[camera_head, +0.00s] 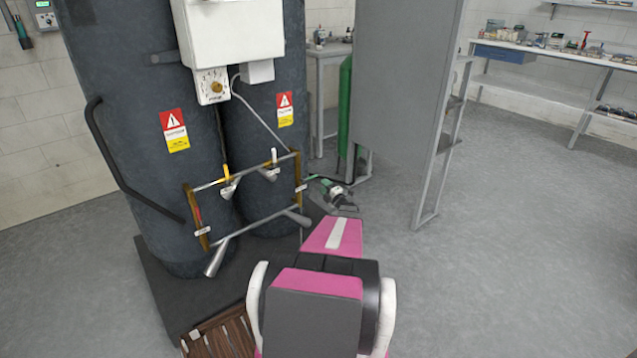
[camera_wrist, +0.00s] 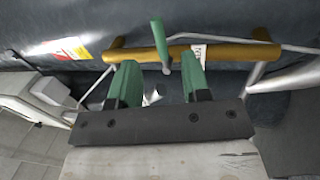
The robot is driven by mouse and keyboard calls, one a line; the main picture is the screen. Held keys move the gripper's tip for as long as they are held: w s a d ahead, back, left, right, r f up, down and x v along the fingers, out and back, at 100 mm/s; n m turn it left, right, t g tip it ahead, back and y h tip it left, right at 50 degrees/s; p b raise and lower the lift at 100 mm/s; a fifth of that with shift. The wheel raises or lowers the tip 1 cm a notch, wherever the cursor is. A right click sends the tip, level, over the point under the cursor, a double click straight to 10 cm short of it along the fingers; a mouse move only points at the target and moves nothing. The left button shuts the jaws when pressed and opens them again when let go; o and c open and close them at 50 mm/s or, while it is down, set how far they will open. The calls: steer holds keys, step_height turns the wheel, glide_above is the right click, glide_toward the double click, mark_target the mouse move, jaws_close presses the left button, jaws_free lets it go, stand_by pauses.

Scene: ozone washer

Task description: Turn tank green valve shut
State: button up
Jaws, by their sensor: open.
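The green valve handle (camera_wrist: 160,42) sticks out from a brass pipe (camera_wrist: 135,54) in the wrist view. A white tag (camera_wrist: 198,54) hangs on the pipe just right of it. My gripper (camera_wrist: 159,66) has two green fingers, open and apart, pointing at the pipe. The handle lies ahead of the gap between the fingertips, with no finger visibly closed on it. In the head view my gripper (camera_head: 323,184) is at the right brass pipe (camera_head: 298,168) of the tank (camera_head: 258,115). There the handle cannot be told apart from the green fingers.
A second tank (camera_head: 150,70) stands at left with a black curved handrail (camera_head: 118,160). Levers with yellow (camera_head: 226,172) and white (camera_head: 274,157) parts sit on the crossing pipe. A grey panel (camera_head: 400,80) and green cylinder (camera_head: 345,110) stand behind. Floor at right is clear.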

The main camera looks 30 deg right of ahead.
steer(key=shift+v, duration=1.45)
steer(key=a+r+n+g+y, duration=0.1)
steer(key=a+n+g+y, duration=0.4)
steer(key=a+n, duration=1.05)
steer(key=a+r+n+g+y, duration=0.25)
steer(key=a+n+g, duration=0.65)
steer(key=a, duration=1.1)
steer(key=s+a+r+n+g+h, duration=0.2)
steer(key=s+a+n, duration=0.5)
steer(key=n, duration=0.7)
steer(key=s+a+r+n+g+h, duration=0.2)
steer(key=s+a+n+g+h, duration=0.2)
steer(key=n, duration=1.1)
steer(key=s+a+h, duration=0.3)
steer(key=s+a, duration=0.1)
steer(key=a, duration=0.1)
steer(key=shift+a, duration=0.2)
